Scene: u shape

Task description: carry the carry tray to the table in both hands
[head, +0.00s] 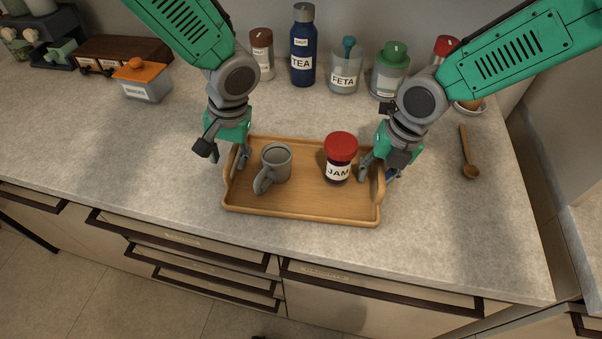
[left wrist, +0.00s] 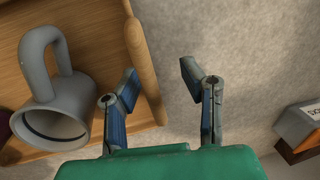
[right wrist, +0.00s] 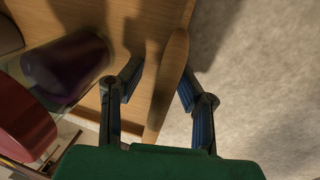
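The wooden carry tray (head: 305,203) lies flat on the counter, with a raised handle at each end. A grey mug (head: 276,163) and a red-lidded jam jar (head: 339,160) stand on it. My left gripper (head: 229,163) is open at the tray's left end; in the left wrist view the left handle (left wrist: 146,62) lies between the spread fingers, nearer one of them. My right gripper (head: 377,173) is open around the right end; the right handle (right wrist: 169,85) passes between its fingers in the right wrist view, with gaps showing. The table is not identifiable in view.
Behind the tray stand a spice jar (head: 262,55), a blue tea bottle (head: 302,50), a feta jar (head: 345,70) and a green-lidded jar (head: 389,72). An orange-lidded container (head: 142,80) is at the back left. A wooden spoon (head: 467,150) lies to the right. The counter's front strip is clear.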

